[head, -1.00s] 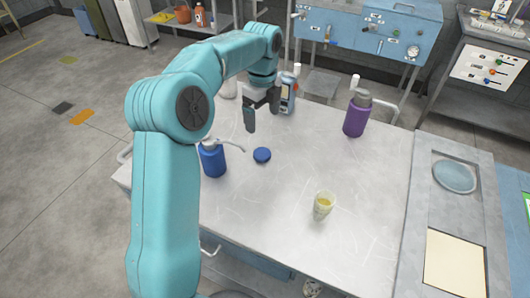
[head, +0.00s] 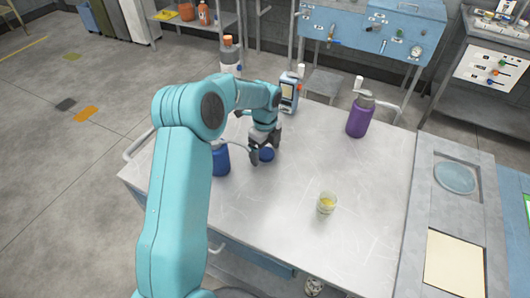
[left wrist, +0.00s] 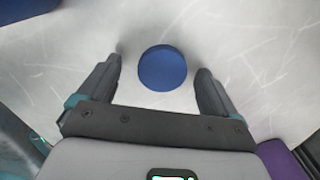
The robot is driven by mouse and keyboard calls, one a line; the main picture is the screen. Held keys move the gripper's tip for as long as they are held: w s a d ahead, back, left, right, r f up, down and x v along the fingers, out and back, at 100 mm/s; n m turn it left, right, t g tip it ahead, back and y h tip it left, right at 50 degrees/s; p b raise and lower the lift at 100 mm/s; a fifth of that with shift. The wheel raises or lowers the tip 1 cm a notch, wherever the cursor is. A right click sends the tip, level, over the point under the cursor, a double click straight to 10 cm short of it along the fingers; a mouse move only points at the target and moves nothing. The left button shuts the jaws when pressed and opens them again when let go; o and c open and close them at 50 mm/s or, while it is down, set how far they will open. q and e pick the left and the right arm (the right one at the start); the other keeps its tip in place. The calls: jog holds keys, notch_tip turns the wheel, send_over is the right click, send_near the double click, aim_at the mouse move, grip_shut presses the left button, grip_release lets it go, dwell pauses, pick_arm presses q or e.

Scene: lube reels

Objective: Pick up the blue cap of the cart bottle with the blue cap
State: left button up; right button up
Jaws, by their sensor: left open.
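The blue cap (head: 267,154) lies flat on the grey cart top. My left gripper (head: 265,158) is right over it, pointing down, with its fingers on either side of the cap in the head view. In the left wrist view the round cap (left wrist: 162,68) lies between the two open fingertips (left wrist: 160,72), with a gap on each side. No finger visibly touches it. The blue bottle (head: 221,158) with a pale spout stands left of the cap, partly hidden by my arm. My right gripper is not in view.
The surface right of the cap is clear.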

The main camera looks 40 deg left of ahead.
aim_at(266, 153)
pick_arm(q)
jog(key=shift+w, duration=0.1)
jog(key=shift+c, duration=0.5)
jog(key=shift+w+f, duration=0.1)
jog(key=shift+f, duration=0.05)
jog(key=c, duration=0.9)
jog(key=shift+r, duration=10.15)
jog(key=shift+d, duration=0.15)
